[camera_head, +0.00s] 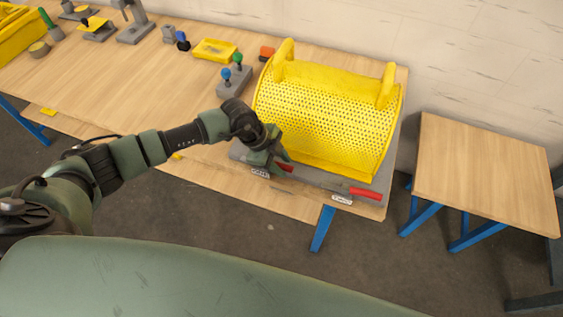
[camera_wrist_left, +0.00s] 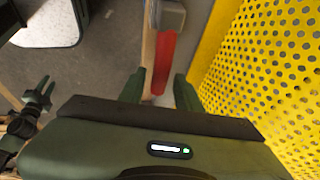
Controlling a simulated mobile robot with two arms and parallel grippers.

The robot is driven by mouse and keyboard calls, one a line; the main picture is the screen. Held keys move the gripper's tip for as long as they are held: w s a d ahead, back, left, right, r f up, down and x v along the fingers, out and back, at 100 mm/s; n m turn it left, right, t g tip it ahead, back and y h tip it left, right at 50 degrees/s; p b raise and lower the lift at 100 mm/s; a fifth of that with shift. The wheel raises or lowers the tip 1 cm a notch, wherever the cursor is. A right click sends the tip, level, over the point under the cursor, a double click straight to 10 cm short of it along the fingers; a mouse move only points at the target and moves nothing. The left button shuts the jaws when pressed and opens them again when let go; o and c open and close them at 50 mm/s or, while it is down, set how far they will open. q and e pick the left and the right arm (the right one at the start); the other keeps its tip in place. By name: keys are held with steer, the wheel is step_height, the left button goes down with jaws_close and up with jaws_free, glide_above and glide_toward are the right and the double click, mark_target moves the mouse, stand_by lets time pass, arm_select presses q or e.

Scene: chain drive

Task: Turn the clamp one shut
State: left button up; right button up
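Two clamps with red handles sit along the front edge of the grey base under the yellow perforated guard. The left clamp's red handle (camera_head: 285,167) is partly hidden by my left gripper (camera_head: 279,156); the other clamp's red handle (camera_head: 365,193) lies further right. I cannot read the labels. In the left wrist view, my left gripper (camera_wrist_left: 160,90) is open, with its fingers on either side of the red handle (camera_wrist_left: 160,62), apart from it as far as I can see. My right gripper (camera_wrist_left: 42,90) shows small at the left of the wrist view, fingers apart.
The yellow guard (camera_head: 325,115) stands right behind the clamps. A grey block with blue and green knobs (camera_head: 234,82) and a yellow tray (camera_head: 215,50) are further back on the bench (camera_head: 130,95). A small bare wooden table (camera_head: 485,175) stands to the right.

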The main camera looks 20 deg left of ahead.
arm_select(q)
jaws_close()
stand_by(1.2)
